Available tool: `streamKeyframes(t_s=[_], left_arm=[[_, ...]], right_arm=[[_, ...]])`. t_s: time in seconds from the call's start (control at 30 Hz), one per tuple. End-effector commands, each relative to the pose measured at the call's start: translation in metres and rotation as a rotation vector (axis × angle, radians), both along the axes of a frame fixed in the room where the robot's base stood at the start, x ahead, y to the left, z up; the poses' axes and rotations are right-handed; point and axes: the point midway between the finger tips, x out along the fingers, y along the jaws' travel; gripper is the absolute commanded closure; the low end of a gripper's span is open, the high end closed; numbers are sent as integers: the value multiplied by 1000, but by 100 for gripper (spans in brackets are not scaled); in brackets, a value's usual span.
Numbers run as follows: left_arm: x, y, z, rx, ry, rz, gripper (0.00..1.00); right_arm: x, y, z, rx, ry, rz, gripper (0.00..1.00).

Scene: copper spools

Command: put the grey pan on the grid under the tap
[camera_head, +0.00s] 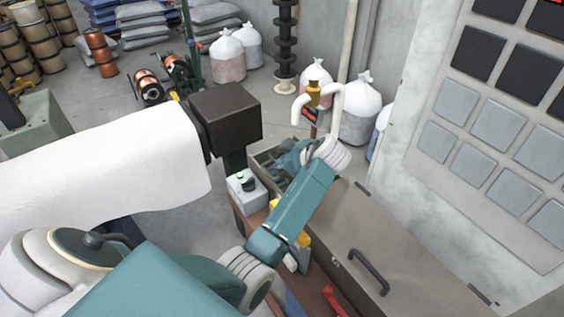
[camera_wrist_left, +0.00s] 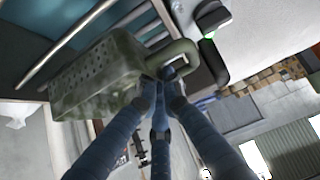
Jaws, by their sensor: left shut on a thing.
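My left gripper (camera_wrist_left: 160,88) has its blue fingers closed on the loop handle of a worn grey-green thing with rows of small holes (camera_wrist_left: 105,80) in the left wrist view. It is box-shaped, and I cannot tell whether it is the grey pan. In the head view my left arm reaches up to the open part of a long chest, where the gripper (camera_head: 295,157) shows small and partly hidden. Metal bars (camera_wrist_left: 68,48) lie close behind the held thing in the left wrist view. My right gripper is not in view.
The chest's brown lid (camera_head: 400,250) with a dark handle fills the lower right. A small grey box with a black knob (camera_head: 247,190) stands left of the chest's opening. White sacks (camera_head: 360,115) stand against the wall. Open floor (camera_head: 90,115) lies at the left.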

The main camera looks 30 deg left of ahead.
Motion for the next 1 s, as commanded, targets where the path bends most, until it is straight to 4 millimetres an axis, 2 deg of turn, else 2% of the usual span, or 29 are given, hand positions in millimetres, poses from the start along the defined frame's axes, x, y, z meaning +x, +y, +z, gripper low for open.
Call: streamKeyframes(t_s=[0.2,0.3,0.33,0.67,0.83,1.0], left_arm=[[1,0,-2,1,-3,0,100],[0,0,-3,0,-2,0,78],[0,0,-3,0,-2,0,75],[0,-2,-1,0,-2,-1,75],[-5,-18,12,-3,-7,-1,75],[-15,-43,38,-4,-9,-1,75]], right_arm=[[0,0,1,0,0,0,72],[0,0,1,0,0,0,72],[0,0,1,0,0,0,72],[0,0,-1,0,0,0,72],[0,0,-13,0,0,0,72],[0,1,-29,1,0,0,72]])
